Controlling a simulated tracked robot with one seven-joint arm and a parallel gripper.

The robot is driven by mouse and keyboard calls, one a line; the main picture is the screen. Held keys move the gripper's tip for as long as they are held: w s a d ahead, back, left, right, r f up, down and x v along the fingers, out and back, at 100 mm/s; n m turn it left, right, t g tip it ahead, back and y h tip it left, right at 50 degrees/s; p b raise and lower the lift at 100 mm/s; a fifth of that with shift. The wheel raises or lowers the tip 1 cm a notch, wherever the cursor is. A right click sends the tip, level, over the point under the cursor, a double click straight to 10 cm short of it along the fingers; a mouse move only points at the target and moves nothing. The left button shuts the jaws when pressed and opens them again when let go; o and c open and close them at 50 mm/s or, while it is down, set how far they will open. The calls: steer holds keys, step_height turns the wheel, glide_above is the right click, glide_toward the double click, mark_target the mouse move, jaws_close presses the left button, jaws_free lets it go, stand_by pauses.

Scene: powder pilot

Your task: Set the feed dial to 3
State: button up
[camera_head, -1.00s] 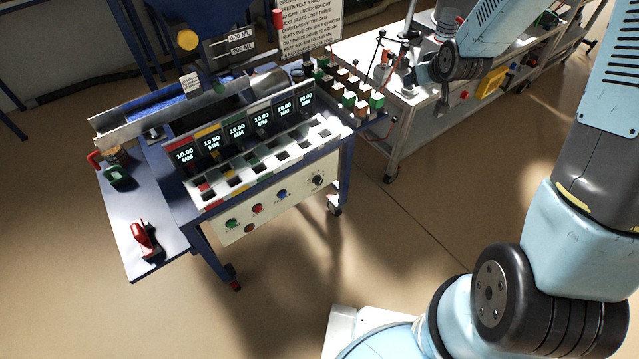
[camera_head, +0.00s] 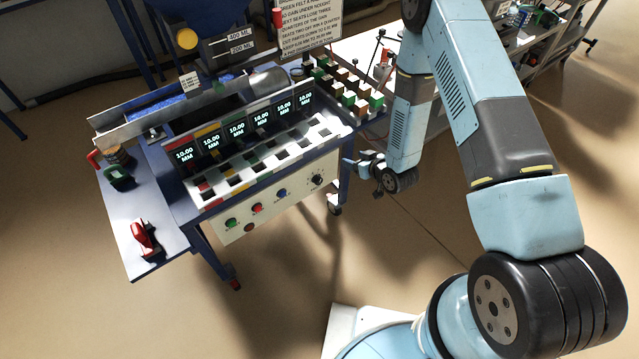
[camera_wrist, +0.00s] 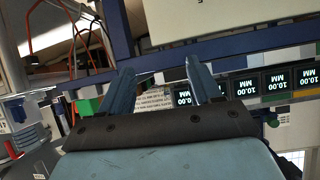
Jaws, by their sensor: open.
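The feed dial appears to be the black round knob (camera_head: 317,180) at the right end of the cream control panel (camera_head: 268,213) on the blue machine's front. Its setting is too small to read. My gripper (camera_head: 350,163) is to the right of the knob, a short way off and apart from it, near the machine's front right corner. In the wrist view my gripper (camera_wrist: 160,76) shows two blue fingers spread apart with nothing between them. I cannot make out the knob in the wrist view.
Green, red and blue buttons (camera_head: 257,208) sit left of the knob. Above is a row of displays (camera_head: 236,131) reading 10.00 MM, over a slotted tray. A rack of small blocks (camera_head: 350,98) stands behind my gripper. The floor before the machine is clear.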

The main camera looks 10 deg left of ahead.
steer(key=y, duration=0.2)
glide_toward(319, 182)
steer(key=x, duration=0.9)
steer(key=shift+w+d+f, duration=0.15)
steer(key=shift+d+f, duration=0.05)
steer(key=shift+f, duration=0.1)
steer(key=c, duration=1)
steer(key=shift+a, duration=0.25)
steer(key=shift+d, duration=0.25)
